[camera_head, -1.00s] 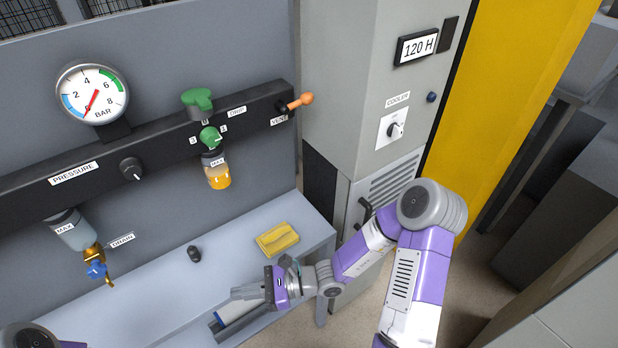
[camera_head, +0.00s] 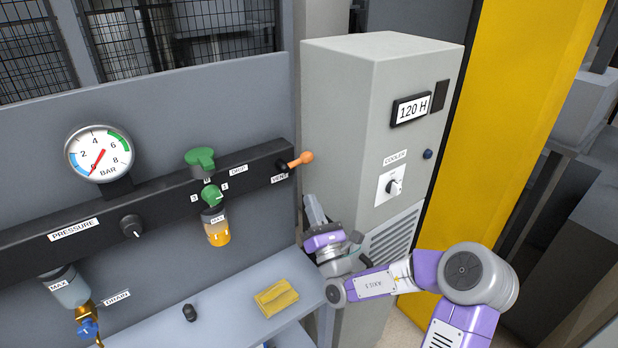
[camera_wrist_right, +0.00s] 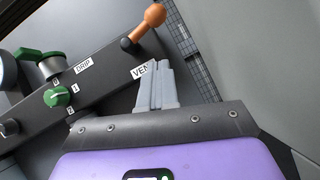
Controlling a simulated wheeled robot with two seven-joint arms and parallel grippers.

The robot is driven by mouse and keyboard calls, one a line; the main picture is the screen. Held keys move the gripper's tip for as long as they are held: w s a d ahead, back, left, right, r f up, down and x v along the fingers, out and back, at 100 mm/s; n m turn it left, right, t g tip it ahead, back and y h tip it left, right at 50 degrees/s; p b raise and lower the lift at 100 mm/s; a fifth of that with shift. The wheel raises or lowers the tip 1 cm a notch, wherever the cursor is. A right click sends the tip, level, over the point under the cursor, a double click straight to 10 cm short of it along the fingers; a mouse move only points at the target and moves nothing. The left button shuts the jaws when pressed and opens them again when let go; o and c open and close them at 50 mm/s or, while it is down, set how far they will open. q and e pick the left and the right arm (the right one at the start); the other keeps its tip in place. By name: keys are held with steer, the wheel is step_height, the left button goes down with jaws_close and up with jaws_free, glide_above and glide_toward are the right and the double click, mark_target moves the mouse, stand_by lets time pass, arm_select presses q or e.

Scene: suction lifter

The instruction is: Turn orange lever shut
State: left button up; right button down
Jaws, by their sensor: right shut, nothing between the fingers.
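The orange lever (camera_head: 301,160) sticks out to the right from the end of the black rail, beside the VENT label. In the right wrist view the lever (camera_wrist_right: 150,20) shows at the top, with its round knob pointing up and to the right. My right gripper (camera_head: 312,205) is raised below the lever, apart from it, in front of the grey cabinet's left edge. In the right wrist view the gripper's fingers (camera_wrist_right: 158,82) are together and empty, pointing toward the rail near the VENT label. My left gripper is not in view.
The black rail (camera_head: 160,202) carries a pressure gauge (camera_head: 98,154), green knobs (camera_head: 200,158) and an orange-filled bowl (camera_head: 216,232). The grey cooler cabinet (camera_head: 345,100) stands close on the right.

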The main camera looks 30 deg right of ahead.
mark_target(295, 161)
steer(key=w+d+r, duration=0.1)
steer(key=w+r, duration=0.3)
steer(key=r, duration=0.1)
steer(key=shift+d+r, duration=0.25)
steer(key=shift+r, duration=0.1)
